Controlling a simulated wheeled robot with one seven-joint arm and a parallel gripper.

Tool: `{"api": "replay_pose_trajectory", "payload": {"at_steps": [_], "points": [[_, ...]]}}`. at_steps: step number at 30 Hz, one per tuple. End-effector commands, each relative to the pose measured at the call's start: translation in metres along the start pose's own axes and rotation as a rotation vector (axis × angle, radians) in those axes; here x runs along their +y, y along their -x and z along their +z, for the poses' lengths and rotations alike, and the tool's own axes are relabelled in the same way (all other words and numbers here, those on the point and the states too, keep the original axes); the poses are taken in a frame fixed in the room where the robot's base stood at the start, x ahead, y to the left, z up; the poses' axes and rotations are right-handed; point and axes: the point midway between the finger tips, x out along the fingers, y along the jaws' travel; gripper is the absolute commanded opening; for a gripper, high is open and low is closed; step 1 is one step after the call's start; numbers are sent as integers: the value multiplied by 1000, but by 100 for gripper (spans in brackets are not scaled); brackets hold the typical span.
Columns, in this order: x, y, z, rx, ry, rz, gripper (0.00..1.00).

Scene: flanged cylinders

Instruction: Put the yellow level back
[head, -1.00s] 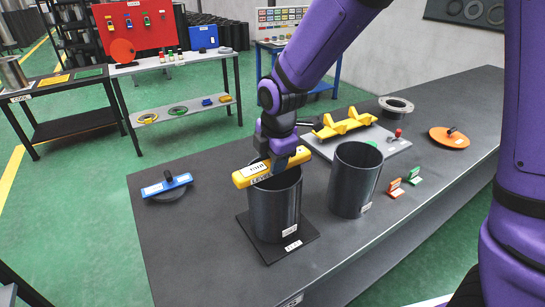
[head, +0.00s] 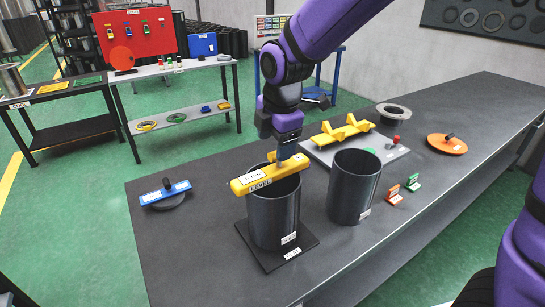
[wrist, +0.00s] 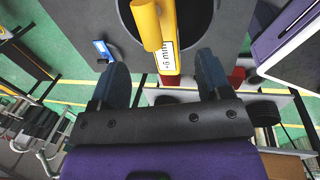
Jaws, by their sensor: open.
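The yellow level (head: 268,176) lies across the open top of the left dark cylinder (head: 272,215), its printed label facing the front. It also shows in the wrist view (wrist: 169,58), with a yellow post standing up from it. My gripper (head: 281,148) is just above the level. In the wrist view my gripper (wrist: 163,72) has its two fingers spread wide, with the level's end beyond and between them and nothing gripped. A yellow two-peaked cradle (head: 343,131) sits on a grey plate (head: 318,153) behind the cylinders.
A second dark cylinder (head: 353,190) stands to the right. A blue level (head: 166,192) rests on a dark disc at the left. Small red and green blocks, an orange disc (head: 447,144) and a metal ring (head: 394,112) are on the right.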

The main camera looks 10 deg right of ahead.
Motion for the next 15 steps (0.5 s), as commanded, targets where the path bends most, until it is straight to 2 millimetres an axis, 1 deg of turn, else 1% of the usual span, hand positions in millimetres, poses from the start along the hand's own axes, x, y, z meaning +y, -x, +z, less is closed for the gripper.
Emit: {"api": "replay_pose_trajectory", "payload": {"at_steps": [1, 3, 6, 9, 15], "points": [[0, 8, 0, 0, -1, 3, 71], [1, 17, 0, 0, -1, 4, 71], [1, 25, 0, 0, 0, 2, 71], [0, 30, 0, 0, 0, 0, 71], [-1, 32, 1, 0, -7, 1, 71]]}}
